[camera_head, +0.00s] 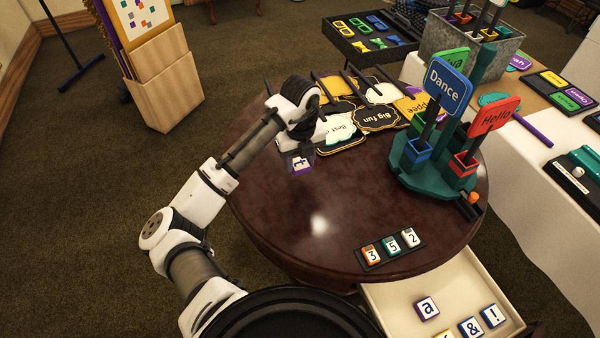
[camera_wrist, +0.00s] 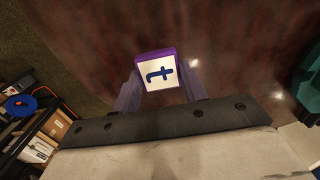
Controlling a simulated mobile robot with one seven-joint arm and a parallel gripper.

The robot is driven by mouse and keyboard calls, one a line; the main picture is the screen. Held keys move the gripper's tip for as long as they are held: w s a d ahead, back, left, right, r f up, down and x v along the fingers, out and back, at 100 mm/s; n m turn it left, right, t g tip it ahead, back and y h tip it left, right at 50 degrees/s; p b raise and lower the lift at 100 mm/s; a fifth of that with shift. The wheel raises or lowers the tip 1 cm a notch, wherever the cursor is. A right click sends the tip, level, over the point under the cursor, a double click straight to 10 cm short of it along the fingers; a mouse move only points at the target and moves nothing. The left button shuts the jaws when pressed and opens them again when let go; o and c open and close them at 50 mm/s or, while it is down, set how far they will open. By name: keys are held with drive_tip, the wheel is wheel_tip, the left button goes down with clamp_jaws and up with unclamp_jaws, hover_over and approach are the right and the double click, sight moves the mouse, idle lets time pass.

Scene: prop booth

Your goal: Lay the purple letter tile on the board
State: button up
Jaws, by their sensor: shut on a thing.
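In the head view the tile (camera_head: 301,162) hangs at my gripper (camera_head: 300,155) above the left part of the round dark table (camera_head: 290,220). My gripper is shut on it. The board (camera_head: 389,248) is a narrow black strip near the table's front right edge.
A green stand (camera_head: 425,185) with "Dance" and "Hello" signs rises at the table's right. Several sign props (camera_head: 378,116) lie at the back. A pale drawer (camera_head: 391,298) below the front edge holds several tiles. The table's middle is clear.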

sight(300, 183)
drive_tip(key=shift+f+p, duration=0.4)
drive_tip(key=shift+f, duration=2.65)
drive_tip(key=shift+f, duration=0.1)
drive_tip(key=shift+f, duration=0.15)
drive_tip(key=o, duration=0.9)
drive_tip(key=shift+o, duration=0.2)
